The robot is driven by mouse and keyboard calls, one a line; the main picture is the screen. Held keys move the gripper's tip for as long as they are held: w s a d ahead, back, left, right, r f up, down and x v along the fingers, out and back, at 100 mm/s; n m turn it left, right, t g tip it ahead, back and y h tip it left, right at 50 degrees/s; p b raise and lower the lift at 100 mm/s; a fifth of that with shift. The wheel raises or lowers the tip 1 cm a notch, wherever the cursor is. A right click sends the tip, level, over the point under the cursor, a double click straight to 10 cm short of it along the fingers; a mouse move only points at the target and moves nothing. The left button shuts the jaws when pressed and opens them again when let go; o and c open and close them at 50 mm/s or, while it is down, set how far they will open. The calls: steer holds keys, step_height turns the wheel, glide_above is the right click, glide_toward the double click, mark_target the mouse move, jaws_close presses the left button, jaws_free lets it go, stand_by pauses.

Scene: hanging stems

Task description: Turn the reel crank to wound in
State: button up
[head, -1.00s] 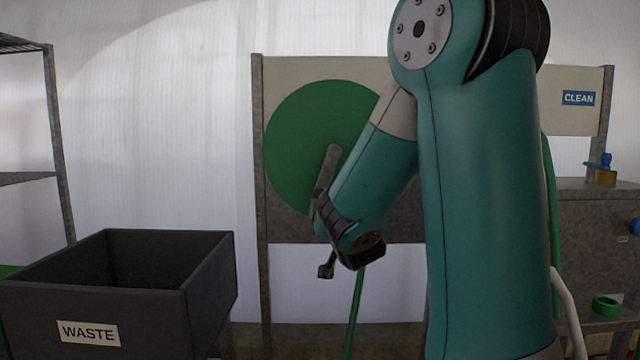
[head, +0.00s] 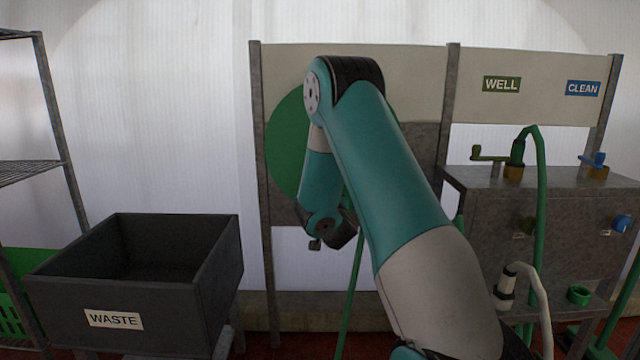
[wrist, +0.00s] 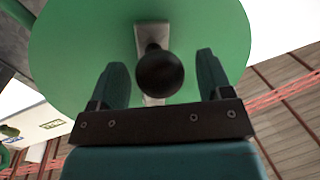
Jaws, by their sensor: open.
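The green reel disc (head: 283,140) is mounted on the panel behind my arm; my arm hides much of it in the head view. In the wrist view the reel (wrist: 80,45) fills the upper part. The grey crank arm (wrist: 150,32) ends in a dark round knob (wrist: 160,72) that points toward the camera. My gripper (wrist: 165,75) is open, with one finger on each side of the knob and a visible gap on both sides. In the head view only a small tip of my gripper (head: 315,244) shows below the wrist.
A dark waste bin (head: 120,285) stands at the left, beside a wire shelf (head: 60,140). At the right a grey cabinet (head: 560,215) carries a green-handled tap (head: 490,155), a blue-handled tap (head: 597,168) and hoses. A green hose (head: 352,290) hangs below the reel.

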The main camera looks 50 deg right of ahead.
steer(key=shift+w+d, duration=0.25)
steer(key=shift+w, duration=0.05)
